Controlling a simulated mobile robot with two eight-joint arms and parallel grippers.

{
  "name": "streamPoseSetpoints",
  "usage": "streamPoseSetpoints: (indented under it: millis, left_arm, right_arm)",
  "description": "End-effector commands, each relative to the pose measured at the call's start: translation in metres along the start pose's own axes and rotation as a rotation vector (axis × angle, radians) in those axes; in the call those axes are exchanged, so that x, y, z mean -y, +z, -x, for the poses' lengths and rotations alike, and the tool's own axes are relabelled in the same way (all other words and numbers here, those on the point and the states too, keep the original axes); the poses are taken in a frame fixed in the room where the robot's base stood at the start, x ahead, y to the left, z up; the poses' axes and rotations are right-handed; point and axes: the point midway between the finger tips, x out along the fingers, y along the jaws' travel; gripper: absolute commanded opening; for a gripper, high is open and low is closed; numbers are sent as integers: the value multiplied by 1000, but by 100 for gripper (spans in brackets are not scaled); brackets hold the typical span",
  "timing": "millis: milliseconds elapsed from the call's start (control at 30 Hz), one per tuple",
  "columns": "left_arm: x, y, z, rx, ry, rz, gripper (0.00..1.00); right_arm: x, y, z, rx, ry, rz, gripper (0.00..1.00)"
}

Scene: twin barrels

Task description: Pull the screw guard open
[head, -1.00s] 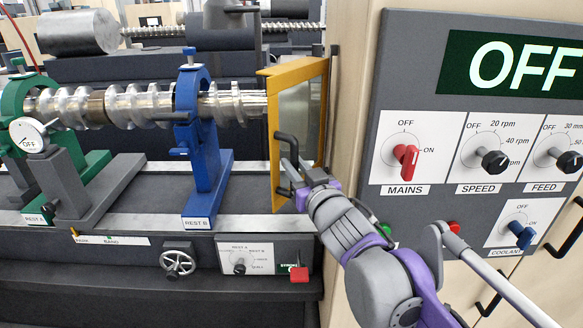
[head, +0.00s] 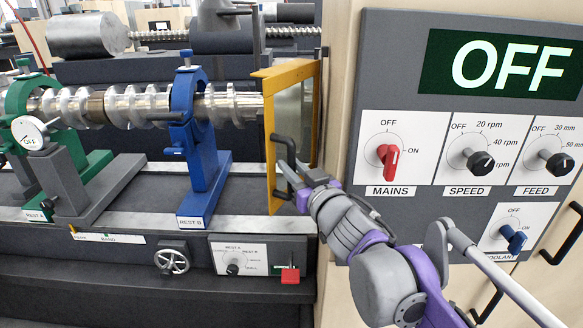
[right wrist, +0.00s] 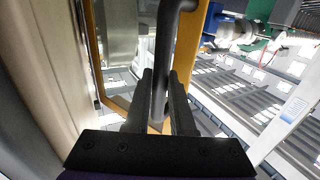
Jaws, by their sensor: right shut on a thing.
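The screw guard (head: 269,140) is a yellow-framed panel with a clear pane. It stands at the right end of the ribbed metal screw (head: 138,105), between it and the control cabinet. A dark bar handle (head: 284,146) is on the guard's near side. My right gripper (head: 294,186) reaches in from the lower right and is shut on this handle. In the right wrist view, the handle (right wrist: 166,45) runs down between the two dark fingers (right wrist: 160,90), with the yellow frame behind. The fingers partly hide the handle's lower part. My left gripper is not in view.
A blue rest (head: 200,150) and a green rest (head: 85,150) hold the screw. The control cabinet (head: 400,215), with a red mains knob (head: 390,157) and an OFF display, is close on the right. A handwheel (head: 172,258) is on the bed front.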

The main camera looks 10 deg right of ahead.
Motion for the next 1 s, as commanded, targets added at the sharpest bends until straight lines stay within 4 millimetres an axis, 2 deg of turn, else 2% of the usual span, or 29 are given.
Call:
streamPoseSetpoints:
  millis: [67, 100, 233, 267, 533, 667, 1000]
  left_arm:
    - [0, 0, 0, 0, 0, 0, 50]
    - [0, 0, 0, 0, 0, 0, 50]
    - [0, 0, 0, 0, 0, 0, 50]
    - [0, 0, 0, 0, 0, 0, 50]
    - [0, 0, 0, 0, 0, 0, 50]
    - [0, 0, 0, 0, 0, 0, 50]
    - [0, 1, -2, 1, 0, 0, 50]
  right_arm:
    - [-2, -2, -1, -1, 2, -2, 0]
    - [-2, -2, -1, -1, 3, -2, 26]
    - [-1, -2, -1, -1, 2, -1, 49]
    - [-1, -2, -1, -1, 2, -1, 52]
    - [0, -1, 0, -1, 1, 0, 52]
    - [-1, -1, 8, 0, 1, 0, 52]
    - [-1, -1, 70, 0, 3, 1, 52]
